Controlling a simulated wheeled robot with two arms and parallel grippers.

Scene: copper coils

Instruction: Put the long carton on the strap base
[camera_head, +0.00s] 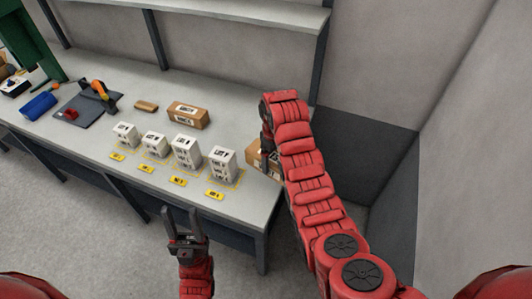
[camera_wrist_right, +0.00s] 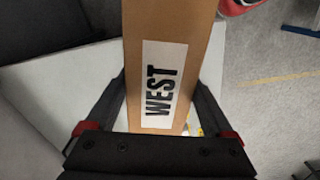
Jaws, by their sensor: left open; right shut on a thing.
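My right gripper (camera_wrist_right: 160,85) is shut on a brown carton (camera_wrist_right: 172,22) with a white label reading WEST. In the head view this carton (camera_head: 254,156) shows at the bench's right end, mostly hidden by my right arm. I cannot tell whether it touches the bench top. Another brown carton (camera_head: 188,115) with white labels lies toward the back of the bench. My left gripper (camera_head: 182,213) is open and empty in front of the bench's front edge. A dark flat board (camera_head: 82,118) lies at the left; I cannot tell whether it is the strap base.
Several white boxes (camera_head: 187,152) stand in a row near the front edge of the bench (camera_head: 232,115), with yellow tags before them. A shelf (camera_head: 240,12) hangs above.

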